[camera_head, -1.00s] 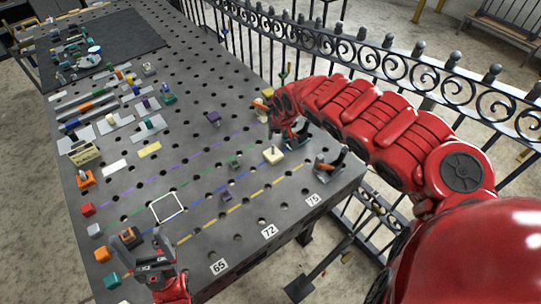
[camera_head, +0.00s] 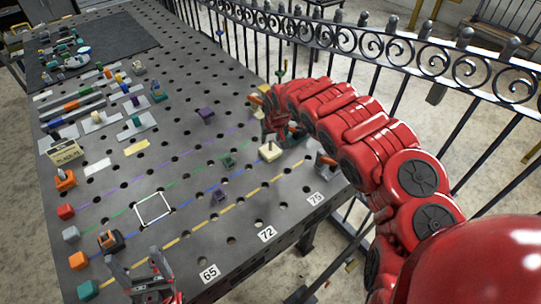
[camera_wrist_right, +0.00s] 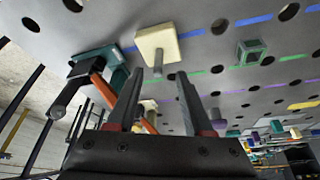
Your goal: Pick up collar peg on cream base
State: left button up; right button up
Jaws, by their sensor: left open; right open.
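My right gripper (camera_head: 277,132) is open just behind the base in the head view; contact with the peg cannot be told. My left gripper (camera_head: 148,278) is open and empty at the table's near edge.
A teal block with a dark clamp and orange handle (camera_wrist_right: 97,72) is close left of my right gripper in the wrist view. A green square socket (camera_wrist_right: 251,50) stands to the right.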

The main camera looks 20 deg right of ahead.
aim_at(270, 143)
jog(key=shift+p+x, duration=0.65)
jog(key=shift+x, duration=1.55)
jog(key=shift+w+d+f, duration=0.15)
jog(key=shift+f, duration=0.45)
grip_shut()
